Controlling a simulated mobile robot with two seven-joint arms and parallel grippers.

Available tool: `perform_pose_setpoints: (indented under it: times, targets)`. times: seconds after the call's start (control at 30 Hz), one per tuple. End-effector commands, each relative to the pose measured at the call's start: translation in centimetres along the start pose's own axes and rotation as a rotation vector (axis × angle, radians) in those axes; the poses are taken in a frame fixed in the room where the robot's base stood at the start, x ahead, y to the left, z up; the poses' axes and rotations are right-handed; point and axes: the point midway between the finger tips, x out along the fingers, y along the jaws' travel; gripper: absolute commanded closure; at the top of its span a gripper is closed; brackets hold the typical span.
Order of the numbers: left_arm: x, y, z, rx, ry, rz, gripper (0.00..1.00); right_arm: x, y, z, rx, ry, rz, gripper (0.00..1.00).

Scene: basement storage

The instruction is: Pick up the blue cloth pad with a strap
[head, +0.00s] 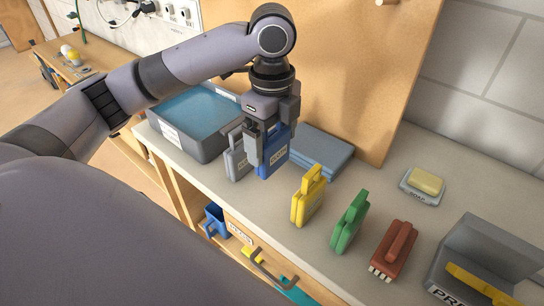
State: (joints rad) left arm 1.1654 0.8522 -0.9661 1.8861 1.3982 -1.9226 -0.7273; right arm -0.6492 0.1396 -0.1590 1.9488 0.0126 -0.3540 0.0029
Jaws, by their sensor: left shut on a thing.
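My left gripper (264,139) points straight down from above and is shut on the pad's upper part. The fingers hide its top, and I cannot make out the strap. The pad's lower edge is at or very near the counter; I cannot tell whether it touches. My right gripper is not in view.
A grey labelled item (236,162) stands close left of the pad. A grey basin of water (188,135) is farther left, a flat blue-grey slab (322,153) behind right. Yellow (308,197), green (348,222) and red (393,250) handled items stand to the right.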

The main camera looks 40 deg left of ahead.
Motion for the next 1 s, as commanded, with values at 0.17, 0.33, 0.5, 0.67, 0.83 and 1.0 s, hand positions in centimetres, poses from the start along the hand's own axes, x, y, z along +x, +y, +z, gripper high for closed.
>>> perform_pose_setpoints:
  times: [0.17, 0.33, 0.5, 0.67, 0.83, 1.0]
  targets:
    - [-6.2, -0.1, 0.0, -0.001, -0.002, -0.006, 0.4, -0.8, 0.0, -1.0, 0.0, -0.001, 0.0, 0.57]
    - [-9.5, -0.1, 0.0, -0.001, -0.002, -0.003, 0.4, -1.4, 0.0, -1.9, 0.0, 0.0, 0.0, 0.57]
    - [-11.5, -0.1, 0.0, -0.002, -0.001, -0.002, 0.4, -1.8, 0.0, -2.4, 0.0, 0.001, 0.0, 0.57]
    - [-12.4, 0.0, 0.0, -0.001, 0.0, 0.0, 0.4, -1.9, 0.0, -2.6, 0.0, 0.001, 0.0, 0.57]
    - [-12.6, 0.0, 0.0, -0.002, 0.0, 0.001, 0.4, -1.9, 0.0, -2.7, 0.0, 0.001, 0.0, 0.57]
    - [-12.6, 0.0, 0.0, -0.001, 0.0, 0.001, 0.4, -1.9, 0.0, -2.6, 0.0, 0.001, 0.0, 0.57]
